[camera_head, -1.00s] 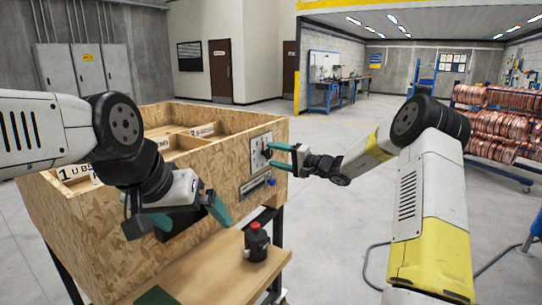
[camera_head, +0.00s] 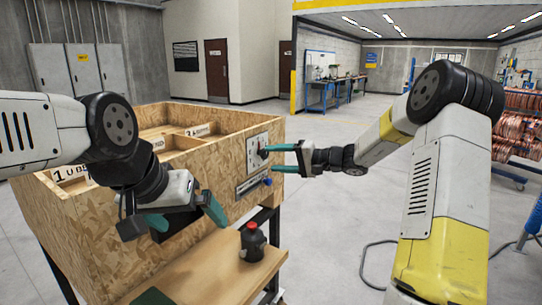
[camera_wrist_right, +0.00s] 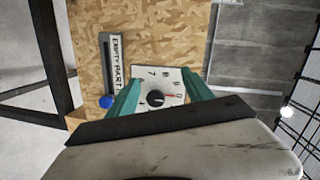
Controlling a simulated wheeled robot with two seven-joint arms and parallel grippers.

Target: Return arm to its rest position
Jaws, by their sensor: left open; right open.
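My right gripper (camera_head: 272,159) is open in front of a light panel with a black dial knob (camera_head: 261,152) on the side of the wooden crate (camera_head: 110,235). In the right wrist view the gripper (camera_wrist_right: 160,88) shows its teal fingers apart, with the dial knob (camera_wrist_right: 156,97) seen between them. I cannot tell whether a finger touches the panel. Nothing is held. My left gripper (camera_head: 172,218) is open and empty at the crate's near side, above the wooden shelf.
A black object with a red top (camera_head: 252,240) stands on the wooden shelf (camera_head: 200,270). A slot labelled "empty part" (camera_wrist_right: 118,62) with a blue knob (camera_wrist_right: 106,101) is beside the dial. A copper coil rack (camera_head: 520,120) stands at the right. Open floor lies right of the crate.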

